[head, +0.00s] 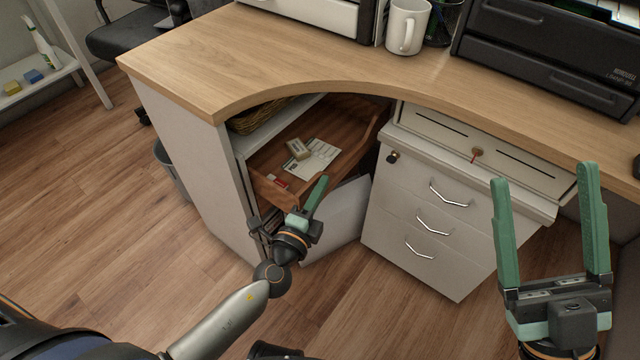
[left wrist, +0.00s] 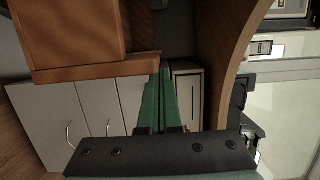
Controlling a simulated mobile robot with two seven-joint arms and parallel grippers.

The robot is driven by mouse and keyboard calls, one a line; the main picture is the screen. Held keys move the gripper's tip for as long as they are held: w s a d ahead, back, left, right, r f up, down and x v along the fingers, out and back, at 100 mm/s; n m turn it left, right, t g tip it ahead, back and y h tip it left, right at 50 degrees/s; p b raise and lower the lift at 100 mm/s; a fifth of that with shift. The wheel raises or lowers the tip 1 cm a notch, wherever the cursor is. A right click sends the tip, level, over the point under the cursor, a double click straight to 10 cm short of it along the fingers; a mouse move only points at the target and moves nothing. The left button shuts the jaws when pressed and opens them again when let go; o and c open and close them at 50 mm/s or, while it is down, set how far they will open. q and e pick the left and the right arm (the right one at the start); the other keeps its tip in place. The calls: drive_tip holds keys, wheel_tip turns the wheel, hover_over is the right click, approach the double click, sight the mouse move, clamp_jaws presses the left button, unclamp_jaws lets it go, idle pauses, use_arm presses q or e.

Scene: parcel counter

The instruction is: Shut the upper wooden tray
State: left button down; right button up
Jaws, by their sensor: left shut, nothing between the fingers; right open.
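The upper wooden tray (head: 270,190) is pulled out of the open cabinet compartment under the curved counter, in the head view. A paper sheet (head: 322,157), a small pale box (head: 298,149) and a small red and white item (head: 278,181) lie in it. My left gripper (head: 319,192) is shut and empty, close by the tray's front right corner. In the left wrist view, its green fingers (left wrist: 160,98) are together beside the wooden edge (left wrist: 95,69); I cannot tell whether they touch it. My right gripper (head: 546,185) is open and empty, before the drawer unit.
A white cabinet door (head: 338,220) hangs open below the tray. A white drawer unit (head: 432,215) with a key stands to the right. The wooden counter (head: 270,60) overhangs the tray. Open floor lies left.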

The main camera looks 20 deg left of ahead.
use_arm(q)
drive_tip(key=shift+a, duration=0.15)
drive_tip(key=w+a+b, duration=0.1)
drive_tip(key=a, duration=0.2)
drive_tip(key=w+a+b, duration=0.1)
drive_tip(key=a, duration=0.2)
drive_tip(key=w+a+b, duration=0.1)
drive_tip(key=a, duration=0.3)
drive_tip(key=shift+w, duration=0.35)
drive_tip(key=shift+w+a, duration=0.15)
drive_tip(key=shift+a, duration=0.3)
drive_tip(key=shift+d, duration=0.1)
